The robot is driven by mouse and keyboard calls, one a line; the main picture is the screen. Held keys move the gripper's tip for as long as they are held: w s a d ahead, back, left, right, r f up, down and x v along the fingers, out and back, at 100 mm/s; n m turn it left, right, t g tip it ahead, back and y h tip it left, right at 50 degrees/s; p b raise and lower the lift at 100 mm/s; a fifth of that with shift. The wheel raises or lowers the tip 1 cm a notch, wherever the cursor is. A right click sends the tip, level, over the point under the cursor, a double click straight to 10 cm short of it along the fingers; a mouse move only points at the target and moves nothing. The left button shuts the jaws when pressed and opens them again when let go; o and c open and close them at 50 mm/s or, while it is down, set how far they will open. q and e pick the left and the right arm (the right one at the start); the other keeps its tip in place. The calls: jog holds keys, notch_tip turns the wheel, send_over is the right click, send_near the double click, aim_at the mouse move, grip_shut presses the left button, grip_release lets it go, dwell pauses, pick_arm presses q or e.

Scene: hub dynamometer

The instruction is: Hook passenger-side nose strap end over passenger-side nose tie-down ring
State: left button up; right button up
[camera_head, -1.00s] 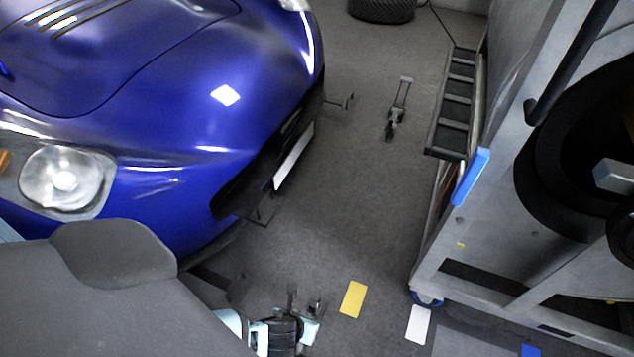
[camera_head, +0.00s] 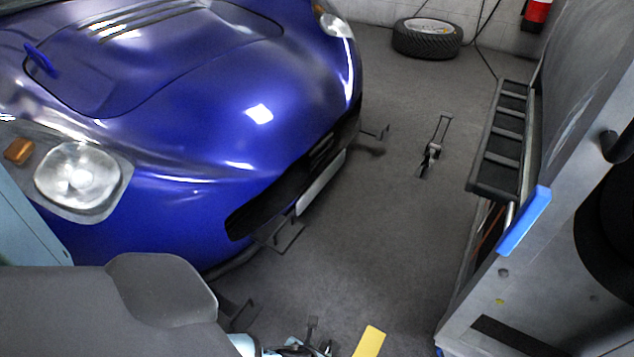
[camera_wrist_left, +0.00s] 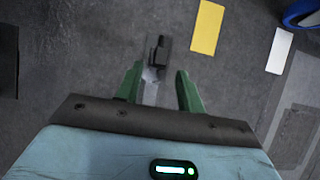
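Two dark tie-down rings stick out from the nose of the blue car in the head view: a near ring (camera_head: 287,236) and a far ring (camera_head: 376,133). I cannot tell which is the passenger side. A strap assembly with a dark ratchet (camera_head: 432,152) lies on the floor away from the far ring. My left gripper (camera_head: 298,348) is at the bottom edge, low and short of the near ring. In the left wrist view its green fingers (camera_wrist_left: 159,70) are apart. A grey strap piece (camera_wrist_left: 150,88) with a dark fitting (camera_wrist_left: 159,50) lies between and beyond them; contact is unclear. My right gripper is not visible.
The blue car (camera_head: 200,130) fills the left. A grey machine frame (camera_head: 520,290) and dark rack (camera_head: 500,140) stand on the right. A tyre (camera_head: 428,38) lies at the back. A yellow floor mark (camera_head: 369,342) is near my gripper. The floor between is clear.

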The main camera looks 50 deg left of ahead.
aim_at(321, 349)
pick_arm(q)
jog(key=shift+b+x, duration=0.85)
jog(key=shift+x, duration=0.15)
jog(key=shift+b+x, duration=0.75)
jog(key=shift+x, duration=0.5)
jog(key=shift+w+f+b, duration=0.2)
jog(key=shift+f+b, duration=0.15)
jog(key=shift+f, duration=0.15)
grip_shut()
